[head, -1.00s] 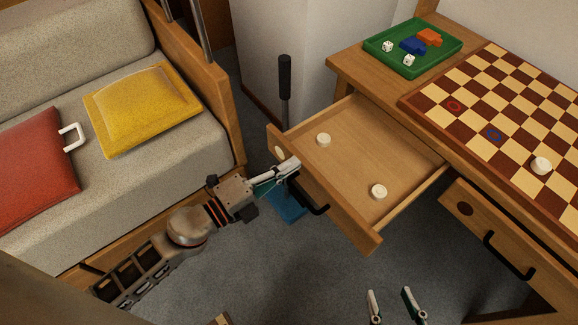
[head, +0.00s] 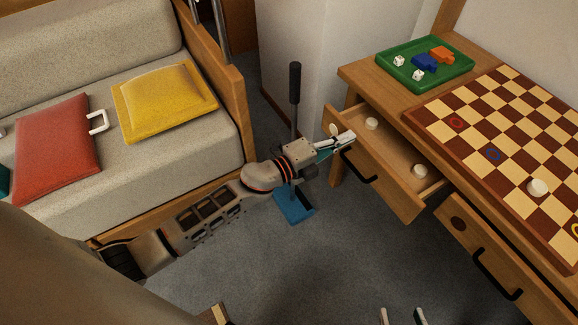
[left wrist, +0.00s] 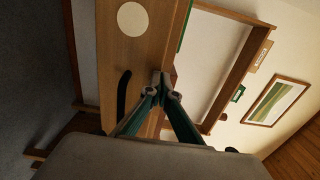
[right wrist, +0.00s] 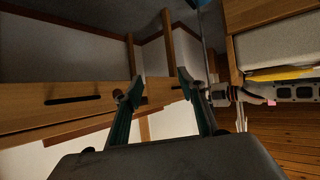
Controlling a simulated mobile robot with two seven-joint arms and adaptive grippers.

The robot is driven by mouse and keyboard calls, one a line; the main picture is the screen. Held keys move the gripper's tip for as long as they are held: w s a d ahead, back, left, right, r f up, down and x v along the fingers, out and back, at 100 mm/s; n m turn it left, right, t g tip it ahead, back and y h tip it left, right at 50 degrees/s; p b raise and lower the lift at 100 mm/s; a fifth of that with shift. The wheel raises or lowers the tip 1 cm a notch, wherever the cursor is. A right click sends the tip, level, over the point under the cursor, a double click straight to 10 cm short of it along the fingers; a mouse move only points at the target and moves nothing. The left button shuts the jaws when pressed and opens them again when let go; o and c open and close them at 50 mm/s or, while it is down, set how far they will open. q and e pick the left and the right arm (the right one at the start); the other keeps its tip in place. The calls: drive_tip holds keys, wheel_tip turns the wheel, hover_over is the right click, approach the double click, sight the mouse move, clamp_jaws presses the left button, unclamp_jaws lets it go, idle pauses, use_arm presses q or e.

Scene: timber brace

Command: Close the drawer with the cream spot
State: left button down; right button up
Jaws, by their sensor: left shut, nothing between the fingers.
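The drawer with the cream spot (head: 388,185) is partly open under the table top, with two cream checkers (head: 371,124) (head: 419,171) inside. The cream spot (head: 333,129) shows at the left end of its front and also in the left wrist view (left wrist: 133,19). Its black handle (head: 357,165) also shows there (left wrist: 122,97). My left gripper (head: 350,136) is shut and empty at the drawer's front, between spot and handle; I cannot tell whether it touches. My right gripper (head: 402,316) is open and empty, low in front of the table.
A second drawer (head: 489,250) with a dark spot sits to the right, apparently shut. A checkerboard (head: 500,140) and a green tray (head: 410,80) with dice and coloured pieces lie on the table. A blue-based stand (head: 293,205) is beside my left arm. A sofa is at left.

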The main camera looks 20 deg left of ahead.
use_arm(q)
drive_tip(key=x, duration=0.7)
drive_tip(key=shift+w+d+f+b, duration=0.2)
drive_tip(key=shift+b, duration=0.2)
drive_tip(key=shift+w+d, duration=0.35)
drive_tip(key=shift+w, duration=0.1)
drive_tip(key=shift+w+r, duration=0.1)
drive_tip(key=shift+r, duration=0.1)
use_arm(e)
drive_tip(key=shift+w+a+r+t, duration=0.3)
drive_tip(key=shift+a+r, duration=0.15)
drive_tip(key=shift+r, duration=0.2)
use_arm(q)
drive_tip(key=shift+r, duration=0.1)
use_arm(e)
drive_tip(key=shift+s+f, duration=0.1)
drive_tip(key=shift+f, duration=0.05)
use_arm(q)
drive_tip(key=shift+a, duration=0.1)
